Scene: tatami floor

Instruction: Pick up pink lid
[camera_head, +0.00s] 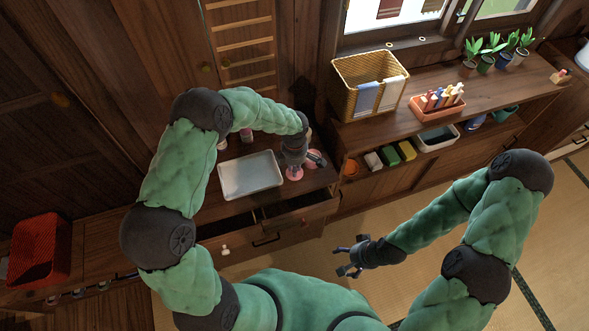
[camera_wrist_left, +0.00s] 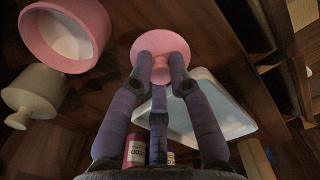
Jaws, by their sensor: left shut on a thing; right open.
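The pink lid (camera_head: 294,175) is a round disc with a small knob, on or just above the brown cabinet top; I cannot tell which. My left gripper (camera_head: 293,163) points down over it. In the left wrist view its fingers (camera_wrist_left: 160,72) are shut on the knob of the pink lid (camera_wrist_left: 160,46). A pink round pot (camera_head: 317,158) stands close to the right of the gripper, partly hidden by it. The open pink pot also shows in the wrist view (camera_wrist_left: 92,45). My right gripper (camera_head: 345,261) is open and empty, away from the cabinet.
A white tray (camera_head: 250,174) lies left of the lid. Small bottles (camera_head: 246,135) stand behind the tray. A drawer (camera_head: 298,212) below is partly open. A wicker basket (camera_head: 367,84) and an orange box (camera_head: 437,107) stand on the shelf to the right. A red basket (camera_head: 40,250) is far left.

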